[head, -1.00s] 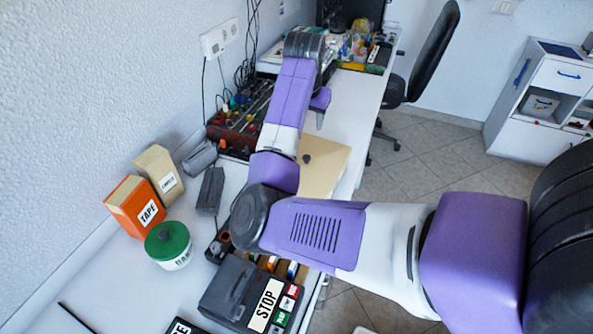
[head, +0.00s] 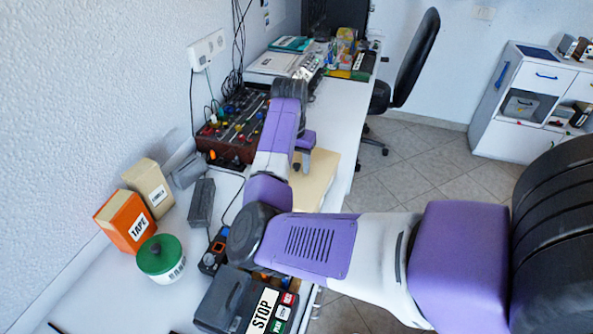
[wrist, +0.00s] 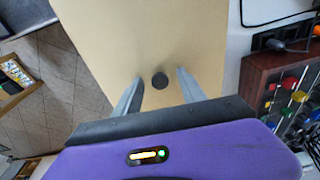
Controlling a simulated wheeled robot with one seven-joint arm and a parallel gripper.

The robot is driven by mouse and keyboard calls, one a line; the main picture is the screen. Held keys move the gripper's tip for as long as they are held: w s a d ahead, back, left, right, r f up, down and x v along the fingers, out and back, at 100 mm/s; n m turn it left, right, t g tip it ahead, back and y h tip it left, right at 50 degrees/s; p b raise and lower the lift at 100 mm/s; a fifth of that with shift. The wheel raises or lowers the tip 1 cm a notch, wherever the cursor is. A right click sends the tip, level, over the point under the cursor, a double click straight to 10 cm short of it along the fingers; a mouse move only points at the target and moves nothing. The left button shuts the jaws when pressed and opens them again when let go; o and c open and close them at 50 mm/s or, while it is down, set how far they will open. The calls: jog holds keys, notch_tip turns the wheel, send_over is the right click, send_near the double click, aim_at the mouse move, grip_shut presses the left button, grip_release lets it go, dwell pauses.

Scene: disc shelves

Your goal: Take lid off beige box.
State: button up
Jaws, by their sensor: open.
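The beige box (head: 322,187) stands on the white bench, partly hidden behind my arm in the head view. In the head view my gripper (head: 304,163) points down over the box and the knob is hidden. I cannot tell how far down the fingers reach beside it.
A dark red tool rack (head: 232,128) stands behind the box by the wall. An orange tape box (head: 126,220), a smaller beige carton (head: 147,187), a green-lidded tub (head: 162,260) and a STOP-labelled dark box (head: 243,302) stand nearer. Floor lies beyond the bench's right edge.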

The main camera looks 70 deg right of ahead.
jog(key=shift+f, duration=0.1)
jog(key=shift+c, duration=0.2)
grip_shut()
